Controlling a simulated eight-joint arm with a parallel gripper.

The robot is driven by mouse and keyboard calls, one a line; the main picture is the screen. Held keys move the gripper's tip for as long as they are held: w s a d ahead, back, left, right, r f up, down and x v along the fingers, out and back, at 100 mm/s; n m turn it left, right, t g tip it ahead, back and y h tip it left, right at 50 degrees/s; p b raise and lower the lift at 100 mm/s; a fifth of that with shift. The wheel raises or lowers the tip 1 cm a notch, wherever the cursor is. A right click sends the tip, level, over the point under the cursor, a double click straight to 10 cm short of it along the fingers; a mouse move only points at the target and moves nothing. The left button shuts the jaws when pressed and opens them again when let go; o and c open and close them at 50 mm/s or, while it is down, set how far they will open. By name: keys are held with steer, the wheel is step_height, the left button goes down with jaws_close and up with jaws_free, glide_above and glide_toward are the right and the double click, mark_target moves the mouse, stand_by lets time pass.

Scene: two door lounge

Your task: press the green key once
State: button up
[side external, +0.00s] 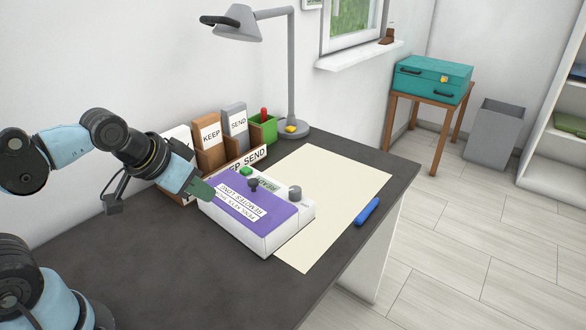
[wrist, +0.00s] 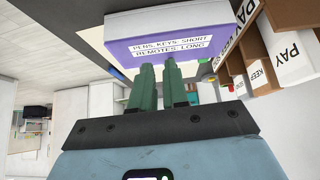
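The green key (side external: 246,171) sits on the far edge of a white box with a purple top (side external: 275,211), on the dark desk. The box also shows in the wrist view (wrist: 140,25), with its label reading "PENS KEYS SHORT REMOTES LONG". I cannot make out the green key for sure in the wrist view. My gripper (side external: 206,190) is at the box's left end in the side view, left of the key and a little lower in the picture. Its two green fingers (wrist: 158,66) stand slightly apart with nothing seen between them. Whether they touch the box is unclear.
A cream sheet (side external: 345,180) and blue pen (side external: 367,211) lie right.

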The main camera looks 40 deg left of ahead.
jaws_close()
stand_by(0.3)
steer(key=shift+w, duration=0.15)
stand_by(1.0)
step_height(320, 180, up, 2)
steer(key=r+n+t+y, duration=0.1)
steer(key=n+t+y, duration=0.1)
steer(key=n, duration=0.9)
glide_above(243, 171)
steer(key=shift+f, duration=0.25)
steer(key=shift+f, duration=4.4)
